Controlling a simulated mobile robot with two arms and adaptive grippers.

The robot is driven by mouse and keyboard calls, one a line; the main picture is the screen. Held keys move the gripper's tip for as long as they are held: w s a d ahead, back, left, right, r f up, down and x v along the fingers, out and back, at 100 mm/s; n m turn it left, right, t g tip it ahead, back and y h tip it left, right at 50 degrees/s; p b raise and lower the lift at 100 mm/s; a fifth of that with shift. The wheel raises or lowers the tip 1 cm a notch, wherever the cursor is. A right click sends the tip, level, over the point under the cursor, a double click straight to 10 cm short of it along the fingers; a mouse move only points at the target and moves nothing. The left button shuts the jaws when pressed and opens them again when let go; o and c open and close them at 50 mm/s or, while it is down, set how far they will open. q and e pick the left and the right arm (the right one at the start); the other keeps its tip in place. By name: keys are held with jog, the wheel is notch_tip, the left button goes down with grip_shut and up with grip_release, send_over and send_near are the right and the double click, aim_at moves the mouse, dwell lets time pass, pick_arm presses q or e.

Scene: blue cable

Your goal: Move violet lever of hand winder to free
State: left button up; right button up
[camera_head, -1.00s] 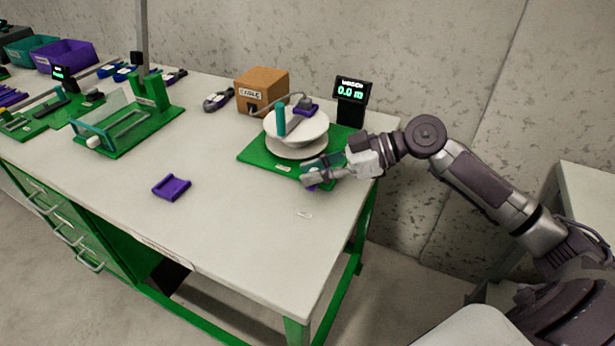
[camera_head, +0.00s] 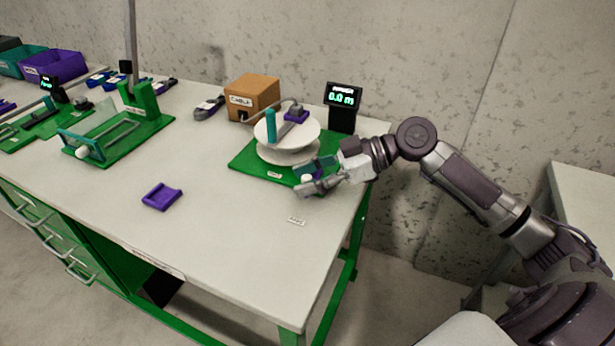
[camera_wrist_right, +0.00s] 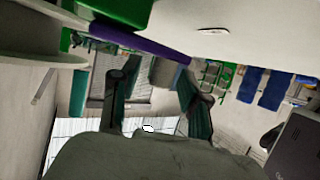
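The hand winder stands near the table's right end. It has a green base (camera_head: 243,160), a white spool (camera_head: 288,148), a teal crank handle (camera_head: 271,126) and a violet block on top (camera_head: 295,115). My right gripper (camera_head: 306,178) is at the base's front right corner, fingers pointing left. In the right wrist view its two dark fingers (camera_wrist_right: 155,82) are apart with nothing between them. The violet lever (camera_wrist_right: 140,42) crosses beyond and above the fingertips there, apart from them in the picture. In the head view the lever is mostly hidden by the gripper. My left gripper is not seen.
A display reading 0.0 m (camera_head: 342,97) stands behind the winder. A brown cable box (camera_head: 252,98) is behind left. A violet bracket (camera_head: 162,197) and small white label (camera_head: 296,221) lie on the table (camera_head: 225,225). The front middle is mostly clear.

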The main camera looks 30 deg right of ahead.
jog(key=v, duration=1.2)
jog(key=shift+f, duration=0.1)
jog(key=shift+s, duration=0.1)
dwell(0.3)
